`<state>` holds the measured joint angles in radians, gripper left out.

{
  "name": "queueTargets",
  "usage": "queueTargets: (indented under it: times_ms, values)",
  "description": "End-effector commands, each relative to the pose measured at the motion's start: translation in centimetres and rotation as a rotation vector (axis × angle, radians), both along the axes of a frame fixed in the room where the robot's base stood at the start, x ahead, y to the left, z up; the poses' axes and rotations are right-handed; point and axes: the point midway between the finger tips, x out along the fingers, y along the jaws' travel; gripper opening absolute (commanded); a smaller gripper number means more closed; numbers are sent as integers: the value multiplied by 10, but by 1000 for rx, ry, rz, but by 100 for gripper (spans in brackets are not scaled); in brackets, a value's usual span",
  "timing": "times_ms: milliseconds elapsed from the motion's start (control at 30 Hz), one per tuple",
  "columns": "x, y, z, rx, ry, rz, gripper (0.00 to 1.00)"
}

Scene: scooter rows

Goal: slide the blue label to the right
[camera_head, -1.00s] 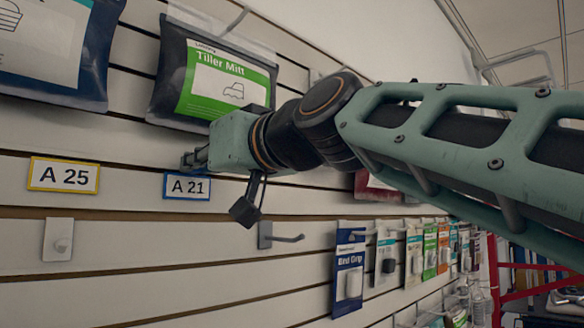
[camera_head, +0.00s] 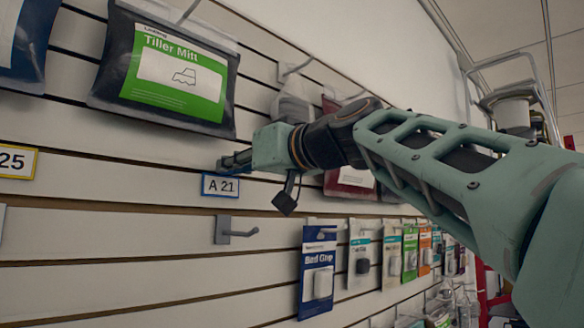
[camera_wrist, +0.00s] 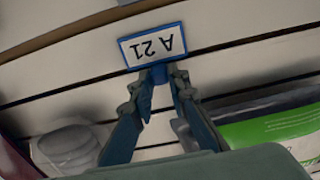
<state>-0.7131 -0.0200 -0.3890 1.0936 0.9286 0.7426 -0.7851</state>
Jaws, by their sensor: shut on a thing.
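The blue label (camera_head: 220,185), a blue-framed white card reading A 21, sits on a slatwall groove almost directly above a bare grey hook (camera_head: 223,229). In the wrist view the label (camera_wrist: 153,46) appears upside down at the top middle. My gripper (camera_head: 226,163) reaches in from the right, just above the label. In the wrist view its fingertips (camera_wrist: 160,76) are shut on a small blue part at the label's edge.
A yellow-framed label (camera_head: 17,161) is at the far left. The Tiller Mitt pack (camera_head: 170,72) hangs above my gripper. The groove right of the label is partly hidden by my arm.

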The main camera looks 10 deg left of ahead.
Motion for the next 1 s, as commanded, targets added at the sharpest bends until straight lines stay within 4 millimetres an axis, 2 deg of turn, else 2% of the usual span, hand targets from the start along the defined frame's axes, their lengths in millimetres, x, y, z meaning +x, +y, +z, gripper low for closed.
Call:
queueTargets:
  times_ms: [200,633,667,800,1000]
  values:
    - [11,-1,0,0,-2,-1,0]
    - [14,-2,0,-1,-4,-4,0]
    - [14,-2,0,-1,-4,-5,18]
    - [14,-2,0,0,-5,-4,33]
    - [13,-1,0,0,-4,-2,33]
